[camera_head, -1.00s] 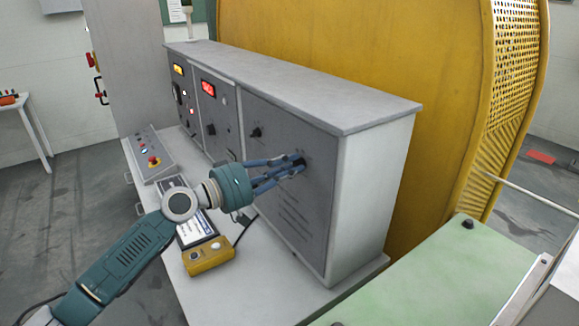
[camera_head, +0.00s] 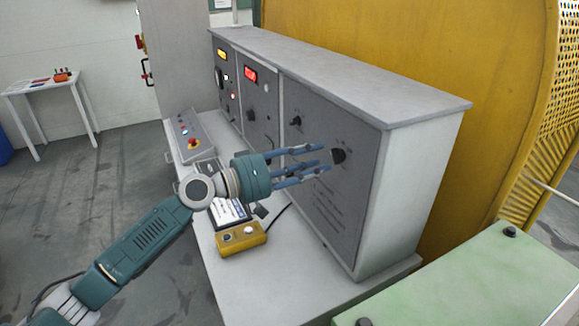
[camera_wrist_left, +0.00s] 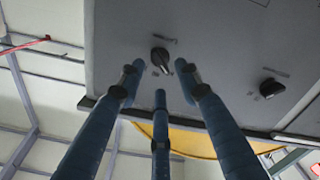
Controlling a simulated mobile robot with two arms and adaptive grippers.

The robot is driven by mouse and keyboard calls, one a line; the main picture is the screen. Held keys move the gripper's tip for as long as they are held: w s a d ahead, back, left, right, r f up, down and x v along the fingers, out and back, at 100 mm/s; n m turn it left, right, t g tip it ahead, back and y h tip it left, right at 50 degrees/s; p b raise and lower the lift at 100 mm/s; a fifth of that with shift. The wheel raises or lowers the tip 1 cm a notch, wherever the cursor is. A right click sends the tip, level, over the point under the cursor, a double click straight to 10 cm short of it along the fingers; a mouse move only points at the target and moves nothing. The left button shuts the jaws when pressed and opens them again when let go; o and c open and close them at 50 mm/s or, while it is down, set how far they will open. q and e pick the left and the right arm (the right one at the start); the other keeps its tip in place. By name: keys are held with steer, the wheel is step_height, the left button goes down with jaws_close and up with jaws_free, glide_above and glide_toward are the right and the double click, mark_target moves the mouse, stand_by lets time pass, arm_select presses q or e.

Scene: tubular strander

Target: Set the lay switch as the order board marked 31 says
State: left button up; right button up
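The grey control cabinet's front panel carries a black rotary knob (camera_head: 339,156) on its right part, with small marks around it too small to read. A second black knob (camera_head: 296,121) is further left. In the left wrist view the near knob (camera_wrist_left: 160,56) is just beyond the fingers, and the other knob (camera_wrist_left: 271,88) is at the right. My left gripper (camera_head: 318,165) is open in front of the near knob, its fingers spread and apart from it. An order board marked 31 cannot be made out. My right gripper is not in view.
A yellow box with buttons (camera_head: 241,238) and a document or tablet (camera_head: 228,212) lie on the ledge below the panel. A sloped panel with a red button (camera_head: 193,143) is further left. A green surface (camera_head: 470,280) is at the front right.

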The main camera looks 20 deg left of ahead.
arm_select(q)
steer(key=v, duration=0.7)
steer(key=shift+s+a, duration=0.25)
steer(key=shift+s, duration=0.1)
